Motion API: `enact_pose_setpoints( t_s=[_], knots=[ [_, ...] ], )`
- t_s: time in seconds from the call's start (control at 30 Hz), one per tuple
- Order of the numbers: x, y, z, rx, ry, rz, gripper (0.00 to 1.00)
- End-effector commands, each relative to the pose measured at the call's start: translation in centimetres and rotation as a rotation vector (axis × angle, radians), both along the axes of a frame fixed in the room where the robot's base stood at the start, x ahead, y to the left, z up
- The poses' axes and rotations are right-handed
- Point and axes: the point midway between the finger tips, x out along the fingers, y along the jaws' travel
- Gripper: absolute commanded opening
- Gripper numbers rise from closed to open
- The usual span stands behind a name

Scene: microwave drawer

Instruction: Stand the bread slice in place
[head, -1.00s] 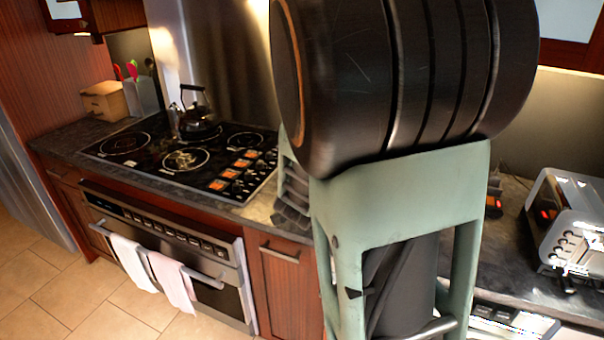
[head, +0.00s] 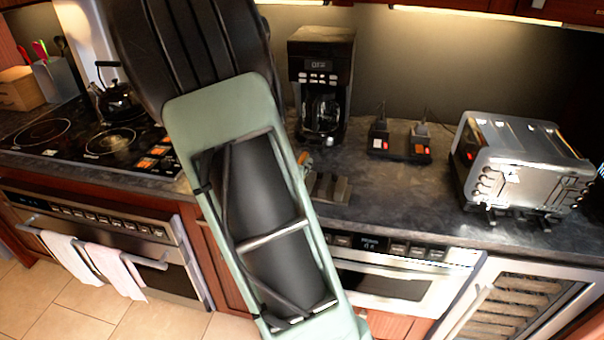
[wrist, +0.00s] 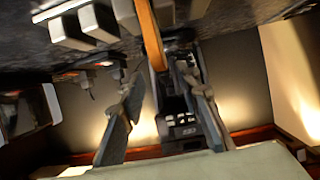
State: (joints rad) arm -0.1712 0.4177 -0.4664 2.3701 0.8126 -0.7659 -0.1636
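The bread slice (wrist: 152,38) shows edge-on in the wrist view as a thin brown strip among the grey blocks of a slotted rack (wrist: 72,32). In the head view a small brown part of the slice (head: 303,159) shows at the left end of the rack (head: 330,189), beside my arm. My gripper (wrist: 160,72) has its fingers spread on either side of the slice's near end, with narrow gaps appearing between fingers and slice. Any contact is hard to tell. In the head view my arm hides the gripper and much of the slice.
A coffee maker (head: 321,85) stands behind the rack. A power strip with lit switches (head: 399,142) and a silver toaster (head: 525,160) are to the right. A kettle (head: 116,101) sits on the stove at left. The counter (head: 395,205) between rack and toaster is clear.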

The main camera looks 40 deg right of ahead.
Motion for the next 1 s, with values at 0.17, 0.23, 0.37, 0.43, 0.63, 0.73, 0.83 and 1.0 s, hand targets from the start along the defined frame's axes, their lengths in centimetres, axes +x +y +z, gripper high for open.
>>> enact_pose_setpoints(
  t_s=[0.17, 0.23, 0.37, 0.43, 0.63, 0.73, 0.83, 1.0],
  knots=[
    [0.9, -1.3, -0.6, -0.001, 0.002, -0.002, 0.3],
    [1.5, -2.0, -1.0, 0.001, 0.001, -0.003, 0.3],
    [2.5, -3.1, -1.6, 0.0, 0.0, -0.002, 0.3],
    [2.8, -3.5, -1.8, 0.0, 0.0, -0.001, 0.3],
    [3.1, -3.8, -1.9, 0.001, -0.002, 0.0, 0.3],
    [3.1, -3.8, -1.9, 0.001, -0.002, 0.0, 0.3],
    [3.1, -3.8, -1.9, 0.001, -0.002, 0.0, 0.19],
    [3.1, -3.7, -1.9, 0.001, -0.002, 0.0, 0.01]
  ],
)
